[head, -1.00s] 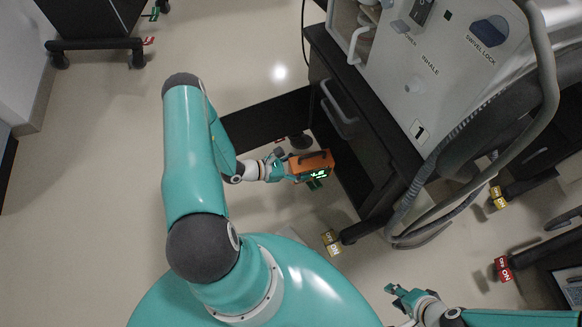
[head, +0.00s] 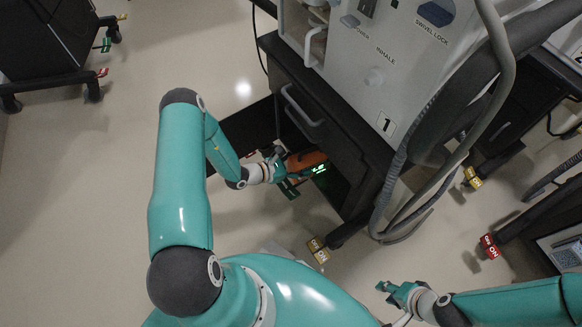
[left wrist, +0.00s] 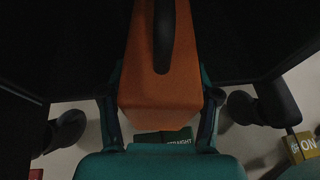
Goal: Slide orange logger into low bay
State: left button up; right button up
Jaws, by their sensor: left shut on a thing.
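The orange logger (head: 306,161), with a lit green display, is partly inside the dark low bay (head: 330,186) under the ventilator marked 1. Its far end is hidden by the cart. My left gripper (head: 284,170) is shut on its near end. In the left wrist view the logger (left wrist: 160,85) points straight into the dark bay, dark handle on top, with a finger of my left gripper (left wrist: 161,112) on each side. Whether it touches the bay floor I cannot tell. My right gripper (head: 388,291) is away over the floor at lower right; its jaw opening is unclear.
The cart's drawer handle (head: 301,106) sits above the bay. A yellow caster tag (head: 317,249) is at the cart's front corner, and hoses (head: 404,220) hang on its right. Another cart (head: 60,55) stands upper left. Floor at left is clear.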

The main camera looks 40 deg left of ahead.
pick_arm(q)
jog(key=w, duration=0.2)
jog(key=w+d+b, duration=0.1)
jog(key=w, duration=0.1)
jog(key=w+d+b, duration=0.1)
jog(key=w, duration=0.1)
jog(key=shift+w+f, duration=0.1)
jog(key=shift+f, duration=0.1)
jog(key=shift+w+d+f+b, duration=0.15)
jog(key=shift+w+f+b, duration=0.3)
jog(key=shift+b, duration=0.1)
jog(key=shift+f, duration=0.2)
dwell(0.4)
jog(key=o, duration=1.2)
jog(key=shift+s, duration=0.1)
